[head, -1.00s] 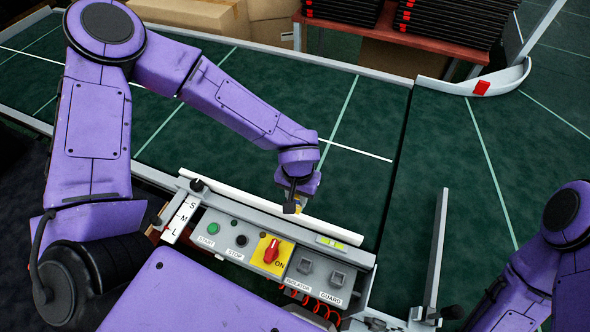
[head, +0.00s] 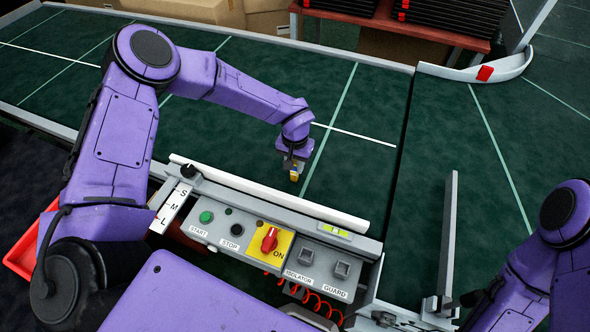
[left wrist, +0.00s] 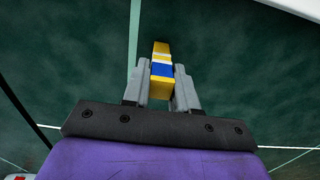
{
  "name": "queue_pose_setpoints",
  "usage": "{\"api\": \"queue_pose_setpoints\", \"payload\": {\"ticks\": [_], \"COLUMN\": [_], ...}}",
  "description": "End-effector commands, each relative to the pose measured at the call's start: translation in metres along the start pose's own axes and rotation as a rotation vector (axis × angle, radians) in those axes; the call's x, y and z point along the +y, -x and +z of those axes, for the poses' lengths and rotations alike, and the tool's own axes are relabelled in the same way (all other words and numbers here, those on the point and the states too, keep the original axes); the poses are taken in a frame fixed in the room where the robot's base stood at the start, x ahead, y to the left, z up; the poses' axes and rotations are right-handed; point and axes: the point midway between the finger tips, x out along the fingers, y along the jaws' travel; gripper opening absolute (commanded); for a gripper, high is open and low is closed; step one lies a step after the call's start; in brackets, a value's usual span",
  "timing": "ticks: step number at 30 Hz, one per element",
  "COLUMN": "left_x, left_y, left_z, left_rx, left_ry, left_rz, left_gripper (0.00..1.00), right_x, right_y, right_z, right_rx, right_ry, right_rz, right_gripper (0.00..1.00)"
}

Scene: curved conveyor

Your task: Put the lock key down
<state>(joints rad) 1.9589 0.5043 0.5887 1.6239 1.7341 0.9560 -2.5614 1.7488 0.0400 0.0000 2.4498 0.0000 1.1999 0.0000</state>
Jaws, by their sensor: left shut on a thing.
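The lock key (head: 294,176) is a small yellow piece, and in the left wrist view it (left wrist: 161,70) shows a white and a blue band. My left gripper (head: 294,168) is shut on it, with one grey finger on each side. The key points away from the fingers, over the green conveyor belt (head: 250,110), beyond the control panel (head: 260,243). I cannot tell whether it touches the belt. My right arm shows at the right edge, but its fingertips are not clearly visible.
The panel carries a green start button (head: 206,217), a red switch (head: 269,239) on a yellow plate and two grey sockets. A white rail (head: 270,195) runs along the belt's near edge. A red tray (head: 22,250) is at the left. The belt around the key is clear.

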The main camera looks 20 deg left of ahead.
Motion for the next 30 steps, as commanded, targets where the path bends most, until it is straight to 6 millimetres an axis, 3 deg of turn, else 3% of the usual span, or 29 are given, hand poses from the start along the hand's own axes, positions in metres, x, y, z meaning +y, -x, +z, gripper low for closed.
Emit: {"api": "queue_pose_setpoints", "payload": {"ticks": [10,11,12,13,20,24,30], "left_x": [0.0,0.0,0.0,0.0,0.0,0.0,0.001], "left_y": [-0.003,-0.002,-0.001,-0.001,-0.001,0.008,0.056], "left_z": [-0.001,-0.001,-0.001,-0.001,-0.001,-0.001,-0.002], "left_rx": [0.002,0.002,0.002,0.002,0.002,0.004,0.007], "left_ry": [0.0,0.0,0.0,0.0,0.0,0.001,0.001], "left_rz": [0.001,0.001,0.001,0.001,0.001,0.002,0.003], "left_gripper": [0.0,0.37,0.5,0.53,0.53,0.53,0.53], "right_x": [0.0,0.0,0.0,0.0,0.0,0.0,-0.001], "right_y": [-0.001,0.0,0.0,0.0,0.0,0.0,-0.008], "right_z": [0.0,-0.001,-0.001,-0.001,-0.001,0.0,0.003], "right_rx": [0.001,0.001,0.001,0.001,0.001,0.001,0.001], "right_ry": [0.0,0.0,0.0,0.0,0.0,0.0,0.0], "right_rz": [-0.001,-0.001,-0.001,-0.001,-0.001,-0.001,-0.001], "right_gripper": [0.43,0.43,0.43,0.43,0.43,0.43,0.43]}}
